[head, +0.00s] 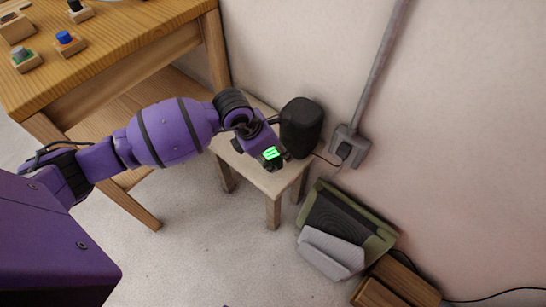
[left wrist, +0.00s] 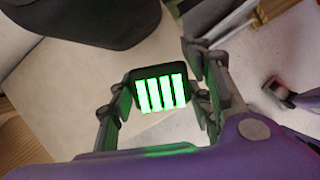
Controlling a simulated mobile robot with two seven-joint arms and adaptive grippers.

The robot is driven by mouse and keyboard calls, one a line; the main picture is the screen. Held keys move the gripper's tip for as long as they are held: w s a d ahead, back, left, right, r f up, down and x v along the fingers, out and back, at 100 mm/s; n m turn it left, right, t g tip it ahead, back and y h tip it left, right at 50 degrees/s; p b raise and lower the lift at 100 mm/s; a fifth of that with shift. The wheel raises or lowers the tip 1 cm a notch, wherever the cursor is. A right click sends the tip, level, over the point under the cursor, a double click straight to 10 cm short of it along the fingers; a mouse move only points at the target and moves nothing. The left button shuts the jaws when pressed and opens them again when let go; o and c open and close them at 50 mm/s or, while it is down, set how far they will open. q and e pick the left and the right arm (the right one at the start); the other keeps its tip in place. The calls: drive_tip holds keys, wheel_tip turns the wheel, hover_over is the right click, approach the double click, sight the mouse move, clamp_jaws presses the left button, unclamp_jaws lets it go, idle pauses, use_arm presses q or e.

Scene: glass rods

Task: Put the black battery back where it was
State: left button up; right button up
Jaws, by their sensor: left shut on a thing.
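My left gripper (head: 268,152) is shut on the black battery (left wrist: 160,92), a small dark block with several bright green bars glowing on its face. The battery also shows in the head view (head: 271,153), held by the fingers over the small pale stool (head: 272,181). In the left wrist view one finger is on each side of the battery. A black rounded device (head: 301,127) stands on the stool just right of the gripper; its lower part shows at the top left of the left wrist view (left wrist: 80,22). I cannot tell whether the battery touches the stool. My right gripper is not seen.
A wall socket (head: 346,148) with a cable and grey conduit is right of the stool. A green bin with dark and grey items (head: 375,247) and a wooden box (head: 397,280) stand on the floor. A wooden table (head: 110,45) with small coloured-knob blocks is at upper left.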

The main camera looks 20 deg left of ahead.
use_arm(q)
drive_tip(key=shift+w+a+f+b, duration=0.15)
drive_tip(key=shift+f+b, duration=0.15)
drive_tip(key=shift+f, duration=1.4)
drive_tip(key=shift+f, duration=0.1)
drive_tip(key=o, duration=1.3)
drive_tip(key=shift+o, duration=1.3)
